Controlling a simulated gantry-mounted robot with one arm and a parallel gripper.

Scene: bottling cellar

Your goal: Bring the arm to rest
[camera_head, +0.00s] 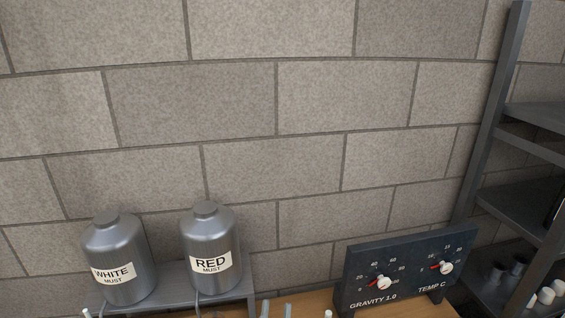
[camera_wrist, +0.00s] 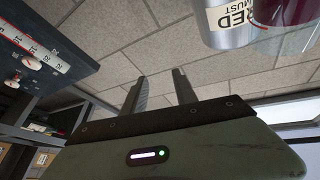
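My gripper (camera_wrist: 158,84) shows in the wrist view. Its two dark fingers stand apart with only the block wall between them, so it is open and empty. The gripper's body fills the lower part of that view, with a small lit indicator on it. The dial panel lies to the left of the fingers and the red must tank to the right. In the head view no part of my arm or gripper shows.
In the head view, the white must tank (camera_head: 118,258) and red must tank (camera_head: 211,249) stand on a grey stand (camera_head: 240,291). A dial panel (camera_head: 410,266) stands on the wooden table (camera_head: 315,300). Dark metal shelves (camera_head: 520,200) are at right. The block wall closes the back.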

